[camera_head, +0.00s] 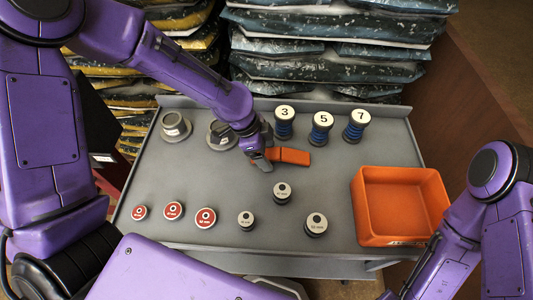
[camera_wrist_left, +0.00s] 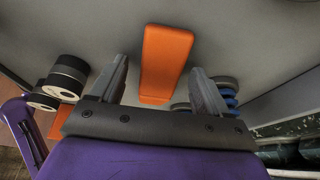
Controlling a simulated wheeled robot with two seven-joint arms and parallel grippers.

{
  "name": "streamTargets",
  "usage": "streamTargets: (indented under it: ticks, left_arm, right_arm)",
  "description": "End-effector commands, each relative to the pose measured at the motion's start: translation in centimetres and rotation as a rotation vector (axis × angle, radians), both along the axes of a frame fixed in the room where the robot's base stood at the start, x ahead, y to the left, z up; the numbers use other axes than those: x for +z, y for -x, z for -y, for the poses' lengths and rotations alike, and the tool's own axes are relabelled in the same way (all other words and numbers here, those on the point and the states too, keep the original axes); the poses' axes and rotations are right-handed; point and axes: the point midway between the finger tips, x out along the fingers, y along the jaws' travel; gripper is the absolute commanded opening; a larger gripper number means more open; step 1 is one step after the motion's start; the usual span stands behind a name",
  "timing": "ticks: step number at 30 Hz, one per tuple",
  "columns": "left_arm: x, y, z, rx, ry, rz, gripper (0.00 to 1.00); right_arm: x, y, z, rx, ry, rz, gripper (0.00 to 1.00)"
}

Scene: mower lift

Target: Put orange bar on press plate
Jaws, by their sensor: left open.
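The orange bar (camera_head: 291,156) lies on the grey table near its middle; it shows in full in the left wrist view (camera_wrist_left: 166,60). My left gripper (camera_head: 262,157) is at the bar's left end in the head view. In the left wrist view its two fingers (camera_wrist_left: 160,68) are apart, with the bar showing between them and gaps on both sides. I cannot tell how high the fingers are above the bar. I cannot make out which thing is the press plate. My right arm shows at the right edge, but its gripper is out of view.
Blue springs numbered 3 (camera_head: 284,124), 5 (camera_head: 320,128) and 7 (camera_head: 354,126) stand behind the bar. Grey round pieces (camera_head: 174,127) stand back left. Red-topped discs (camera_head: 205,217) and black-and-white cylinders (camera_head: 282,193) stand in front. An orange tray (camera_head: 361,209) is at the right.

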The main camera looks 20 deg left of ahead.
Motion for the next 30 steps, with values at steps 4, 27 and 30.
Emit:
streamTargets:
  ticks: [4,27,30]
  left_arm:
    - [0.0,0.0,0.0,0.001,0.000,0.000,0.47]
    - [4.8,1.0,0.7,-0.002,0.000,0.006,0.00]
    - [7.2,2.7,1.8,-0.002,0.000,0.008,0.00]
  right_arm:
    - [0.0,0.0,0.0,0.000,0.000,0.000,0.43]
    - [-0.8,0.0,0.0,0.000,0.000,0.000,0.43]
    - [-0.9,0.0,0.0,0.000,0.000,0.000,0.43]
